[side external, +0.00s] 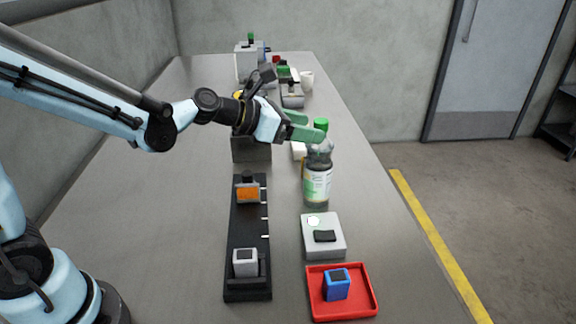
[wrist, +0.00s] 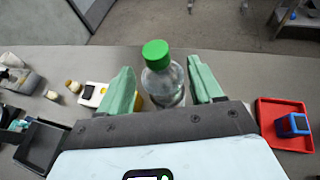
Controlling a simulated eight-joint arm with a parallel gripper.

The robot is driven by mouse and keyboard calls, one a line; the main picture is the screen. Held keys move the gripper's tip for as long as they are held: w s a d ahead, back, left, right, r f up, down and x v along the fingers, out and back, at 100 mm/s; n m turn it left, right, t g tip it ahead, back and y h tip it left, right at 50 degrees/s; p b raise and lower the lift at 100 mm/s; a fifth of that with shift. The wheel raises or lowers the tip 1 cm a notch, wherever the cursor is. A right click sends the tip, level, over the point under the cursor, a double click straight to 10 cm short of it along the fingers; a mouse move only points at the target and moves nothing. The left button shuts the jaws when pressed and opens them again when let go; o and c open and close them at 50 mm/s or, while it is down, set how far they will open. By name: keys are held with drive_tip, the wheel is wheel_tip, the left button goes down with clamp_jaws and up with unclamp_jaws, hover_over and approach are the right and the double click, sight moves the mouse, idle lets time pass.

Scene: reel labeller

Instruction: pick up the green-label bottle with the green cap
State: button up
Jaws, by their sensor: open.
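The clear bottle (side external: 318,178) with a green and white label stands upright on the table near its right edge. Its green cap (side external: 321,124) is on top. My gripper (side external: 310,130) is at the height of the bottle's neck, with its green fingers reaching toward it. In the wrist view, the bottle (wrist: 163,84) and its green cap (wrist: 156,52) show between the two open fingers, with a gap visible on each side. The bottle's lower part is hidden there by my gripper (wrist: 164,82).
A grey box with a black pad (side external: 323,237) and a red tray (side external: 362,306) holding a blue block (side external: 337,284) lie in front of the bottle. A black rack (side external: 248,215) with orange and grey blocks is to the left. Several items crowd the table's far end.

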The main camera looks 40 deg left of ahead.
sight(318, 164)
drive_tip(key=shift+x, duration=3.25)
drive_tip(key=shift+a+f, duration=0.1)
drive_tip(key=shift+f, duration=0.05)
drive_tip(key=shift+s, duration=0.1)
clamp_jaws()
